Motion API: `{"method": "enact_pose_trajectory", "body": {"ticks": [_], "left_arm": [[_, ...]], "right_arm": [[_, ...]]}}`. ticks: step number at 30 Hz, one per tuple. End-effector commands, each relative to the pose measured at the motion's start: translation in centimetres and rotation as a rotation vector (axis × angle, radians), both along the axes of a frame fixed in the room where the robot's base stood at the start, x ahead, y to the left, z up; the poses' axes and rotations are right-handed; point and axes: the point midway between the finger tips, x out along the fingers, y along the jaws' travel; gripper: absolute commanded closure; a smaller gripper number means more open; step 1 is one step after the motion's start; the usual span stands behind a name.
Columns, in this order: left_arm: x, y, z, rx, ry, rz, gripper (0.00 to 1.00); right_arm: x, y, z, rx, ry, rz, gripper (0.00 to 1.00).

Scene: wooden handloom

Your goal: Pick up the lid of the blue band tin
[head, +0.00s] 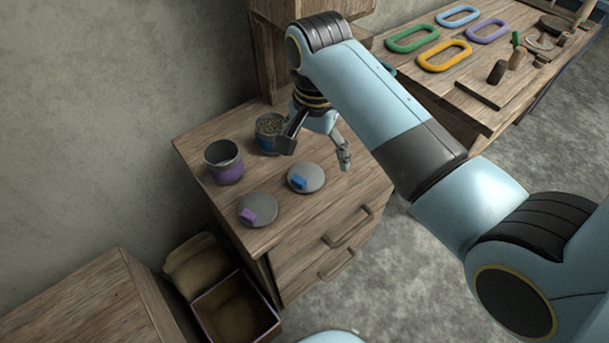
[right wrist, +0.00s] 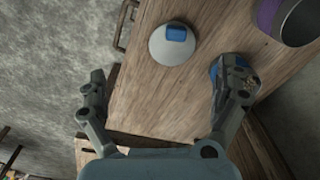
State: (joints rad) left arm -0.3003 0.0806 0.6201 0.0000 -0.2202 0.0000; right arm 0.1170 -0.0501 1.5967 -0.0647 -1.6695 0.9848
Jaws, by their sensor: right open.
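The lid of the blue band tin (head: 306,178) is a grey disc with a blue block handle. It lies flat on the cabinet top, and it also shows in the right wrist view (right wrist: 173,44). The blue band tin (head: 268,133) stands behind it, open and filled with small bits, partly hidden by my gripper. My right gripper (head: 318,156) is open and empty above the cabinet, close to the tin and the lid. In the right wrist view its fingers (right wrist: 166,95) are spread wide, with the lid beyond them. My left gripper is not in view.
The purple band tin (head: 224,164) stands open at the left. Its lid (head: 258,210) with a purple handle lies near the cabinet's front edge. A box (head: 236,309) stands on the floor below. A bench (head: 468,73) with coloured rings is at the right.

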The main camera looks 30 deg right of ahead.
Motion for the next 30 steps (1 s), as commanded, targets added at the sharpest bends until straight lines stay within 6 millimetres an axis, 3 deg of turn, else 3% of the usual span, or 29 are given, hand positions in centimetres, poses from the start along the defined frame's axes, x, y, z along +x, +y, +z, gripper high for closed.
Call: {"method": "enact_pose_trajectory", "body": {"ticks": [3,6,13,20,27,30], "left_arm": [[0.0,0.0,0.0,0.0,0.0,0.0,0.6],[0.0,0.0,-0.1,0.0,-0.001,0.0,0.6],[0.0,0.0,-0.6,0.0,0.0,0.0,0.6],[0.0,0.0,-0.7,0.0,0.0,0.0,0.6],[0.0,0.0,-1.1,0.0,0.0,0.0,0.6],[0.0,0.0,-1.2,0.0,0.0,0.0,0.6]], "right_arm": [[2.1,1.2,0.1,0.015,0.03,-0.102,0.0],[2.6,1.6,-0.5,0.017,0.043,-0.139,0.0],[2.6,1.5,-4.3,0.016,0.043,-0.142,0.0],[2.4,1.6,-6.3,0.017,0.043,-0.141,0.0],[2.2,1.7,-10.0,0.017,0.041,-0.141,0.0],[2.3,1.7,-10.7,0.017,0.039,-0.141,0.0]]}}
